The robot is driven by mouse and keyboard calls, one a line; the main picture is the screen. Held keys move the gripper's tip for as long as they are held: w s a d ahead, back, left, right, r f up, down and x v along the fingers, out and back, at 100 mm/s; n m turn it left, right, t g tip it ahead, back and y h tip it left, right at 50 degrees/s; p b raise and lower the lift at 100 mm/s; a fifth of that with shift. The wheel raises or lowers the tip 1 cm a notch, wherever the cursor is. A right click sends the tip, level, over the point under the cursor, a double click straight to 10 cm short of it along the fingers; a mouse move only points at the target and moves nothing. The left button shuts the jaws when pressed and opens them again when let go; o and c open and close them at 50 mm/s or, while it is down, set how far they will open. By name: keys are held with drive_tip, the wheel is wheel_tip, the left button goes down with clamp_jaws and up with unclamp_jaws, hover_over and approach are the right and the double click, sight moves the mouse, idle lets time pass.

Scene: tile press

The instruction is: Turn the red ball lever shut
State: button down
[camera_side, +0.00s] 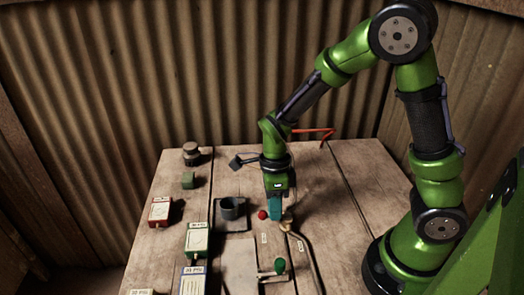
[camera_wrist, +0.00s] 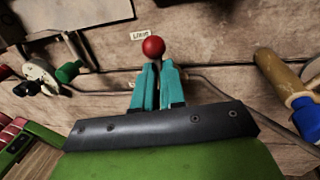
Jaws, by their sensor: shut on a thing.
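The red ball lever shows its round red knob (camera_side: 262,214) near the middle of the table, close by the fingers. In the wrist view the red ball (camera_wrist: 153,47) stands just beyond my teal fingertips. My gripper (camera_side: 274,213) points down at the table, and its fingers (camera_wrist: 157,72) are closed in together on the lever just below the ball. The lever's shaft and pivot are hidden by the fingers. A small printed label (camera_wrist: 140,36) lies beside the ball; I cannot read it surely.
A green ball lever (camera_side: 280,265) stands nearer the front; it also shows in the wrist view (camera_wrist: 68,72). Several labelled boxes, one red-edged (camera_side: 160,211), line the left side. The table's right part is mostly clear.

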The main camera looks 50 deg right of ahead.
drive_tip(key=c, duration=1.2)
unclamp_jaws()
wheel_tip(320, 180, up, 17)
drive_tip(key=w+d, duration=0.2)
drive_tip(key=shift+w+d+f, duration=0.15)
drive_tip(key=shift+d, duration=0.05)
